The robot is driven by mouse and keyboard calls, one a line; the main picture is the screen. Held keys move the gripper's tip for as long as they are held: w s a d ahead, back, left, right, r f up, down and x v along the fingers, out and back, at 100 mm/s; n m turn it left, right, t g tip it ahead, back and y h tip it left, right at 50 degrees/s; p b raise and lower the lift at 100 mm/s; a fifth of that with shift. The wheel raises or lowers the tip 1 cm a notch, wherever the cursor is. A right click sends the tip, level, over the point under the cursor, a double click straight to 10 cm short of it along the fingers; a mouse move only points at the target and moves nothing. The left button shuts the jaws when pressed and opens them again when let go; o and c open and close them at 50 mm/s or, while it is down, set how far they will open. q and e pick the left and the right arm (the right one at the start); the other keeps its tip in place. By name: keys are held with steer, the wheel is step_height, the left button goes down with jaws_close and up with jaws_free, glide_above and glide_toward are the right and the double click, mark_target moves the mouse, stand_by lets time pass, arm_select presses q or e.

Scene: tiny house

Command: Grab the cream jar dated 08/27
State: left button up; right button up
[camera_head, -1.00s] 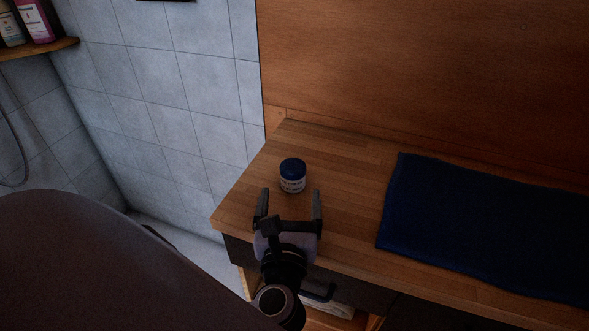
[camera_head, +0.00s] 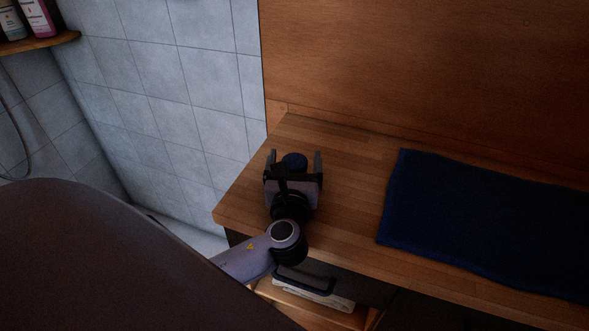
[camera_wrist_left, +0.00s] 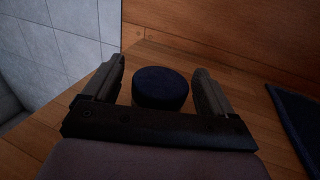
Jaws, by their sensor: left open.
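A small jar with a dark blue lid (camera_head: 294,160) stands upright on the wooden counter (camera_head: 345,160). In the head view my left gripper (camera_head: 294,158) hides most of the jar, and its label and date cannot be read now. In the left wrist view the jar's lid (camera_wrist_left: 160,88) sits between the two fingers of my left gripper (camera_wrist_left: 160,80). The fingers are open, one on each side of the jar, with a visible gap at least on the right. My right gripper is not in view.
A dark blue towel (camera_head: 480,225) lies on the counter to the right. A wooden panel (camera_head: 420,70) rises behind the counter, and a tiled wall (camera_head: 170,90) stands to the left. Bottles (camera_head: 38,18) stand on a shelf at upper left. The counter between jar and towel is clear.

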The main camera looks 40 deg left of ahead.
arm_select(q)
steer(key=c, duration=1.1)
steer(key=shift+r, duration=0.1)
